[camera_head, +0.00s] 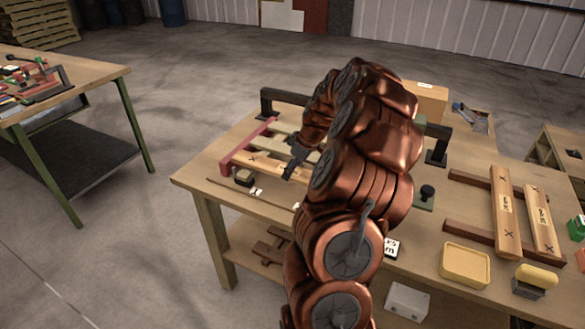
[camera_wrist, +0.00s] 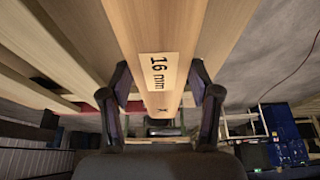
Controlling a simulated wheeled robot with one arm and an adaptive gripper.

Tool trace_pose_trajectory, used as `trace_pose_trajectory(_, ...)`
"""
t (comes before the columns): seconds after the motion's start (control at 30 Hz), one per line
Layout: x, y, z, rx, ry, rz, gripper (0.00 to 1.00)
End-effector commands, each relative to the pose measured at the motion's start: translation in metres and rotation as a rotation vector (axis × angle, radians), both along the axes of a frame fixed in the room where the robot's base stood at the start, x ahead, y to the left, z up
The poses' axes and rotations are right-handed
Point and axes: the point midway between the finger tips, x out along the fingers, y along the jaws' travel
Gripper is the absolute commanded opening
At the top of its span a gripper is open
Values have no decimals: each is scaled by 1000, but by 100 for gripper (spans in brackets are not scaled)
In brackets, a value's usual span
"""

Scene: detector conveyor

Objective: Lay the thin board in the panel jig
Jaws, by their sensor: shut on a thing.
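My gripper (camera_head: 293,165) is shut on a light wooden board (camera_head: 255,163) marked with a cross. In the wrist view the board (camera_wrist: 160,30) lies between the two fingers (camera_wrist: 162,100), and its label reads "16 mm". The panel jig, with a red end bar (camera_head: 247,143), is at the left of the workbench. Pale slats (camera_head: 262,142) lie behind the held board. The board's left end is close to the red bar. My arm hides its right part and much of the jig. I cannot tell whether the board touches the jig.
Two more boards (camera_head: 505,215) (camera_head: 541,220) lie across dark rails at the right. A yellow tray (camera_head: 465,265), a yellow-topped block (camera_head: 535,278) and a black knob (camera_head: 427,192) stand nearby. A black frame (camera_head: 283,97) rises behind the jig. Another table (camera_head: 95,82) is at the left.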

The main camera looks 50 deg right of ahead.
Motion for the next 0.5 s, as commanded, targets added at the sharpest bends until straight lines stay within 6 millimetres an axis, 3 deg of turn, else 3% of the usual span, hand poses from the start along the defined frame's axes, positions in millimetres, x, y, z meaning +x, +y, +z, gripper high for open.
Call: trace_pose_trajectory(0.5, 0, 0, -11, 0, 0, 0, 20)
